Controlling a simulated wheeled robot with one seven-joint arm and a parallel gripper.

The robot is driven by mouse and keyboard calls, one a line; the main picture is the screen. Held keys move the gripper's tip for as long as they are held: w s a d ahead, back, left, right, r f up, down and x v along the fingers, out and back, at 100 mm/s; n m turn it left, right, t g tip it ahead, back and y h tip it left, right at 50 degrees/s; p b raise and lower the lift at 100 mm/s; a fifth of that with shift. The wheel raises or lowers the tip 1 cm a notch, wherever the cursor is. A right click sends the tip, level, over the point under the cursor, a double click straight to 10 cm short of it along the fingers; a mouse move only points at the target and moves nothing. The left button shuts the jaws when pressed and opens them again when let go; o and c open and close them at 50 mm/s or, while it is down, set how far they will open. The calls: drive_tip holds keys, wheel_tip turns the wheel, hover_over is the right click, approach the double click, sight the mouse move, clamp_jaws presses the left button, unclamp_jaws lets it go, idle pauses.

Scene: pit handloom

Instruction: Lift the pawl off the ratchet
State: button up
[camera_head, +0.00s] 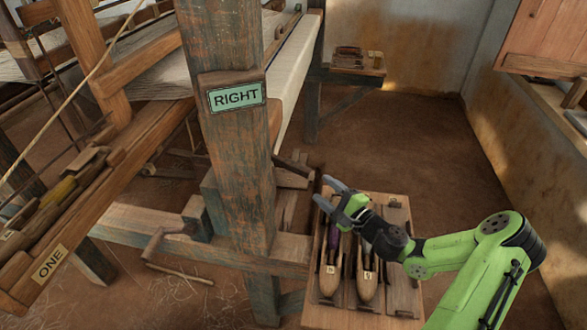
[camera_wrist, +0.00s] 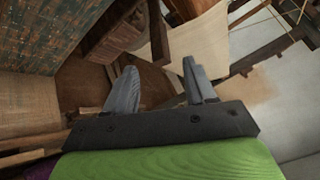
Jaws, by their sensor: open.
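My gripper (camera_head: 325,191) is open and empty, just right of the post marked RIGHT and above the wooden shuttle tray. In the wrist view its two grey fingers (camera_wrist: 160,80) are spread apart with nothing between them. A dark bar (camera_head: 291,166) sticks out from behind the post towards my fingertips; it may be the pawl, but I cannot be sure. A narrow dark bar (camera_wrist: 158,35) also stands beyond the fingers in the wrist view, apart from them. I cannot make out the ratchet's teeth in either view; the post hides part of that area.
The thick loom post (camera_head: 240,150) stands left of my gripper. The tray (camera_head: 340,315) below holds shuttles (camera_head: 330,278). White cloth (camera_head: 296,75) stretches behind the post. The floor at the right is clear.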

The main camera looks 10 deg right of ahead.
sight(300, 172)
drive_tip(key=b+x, duration=0.1)
drive_tip(key=x, duration=1.2)
drive_tip(key=shift+w+a, duration=0.2)
drive_tip(key=shift+c, duration=0.4)
clamp_jaws()
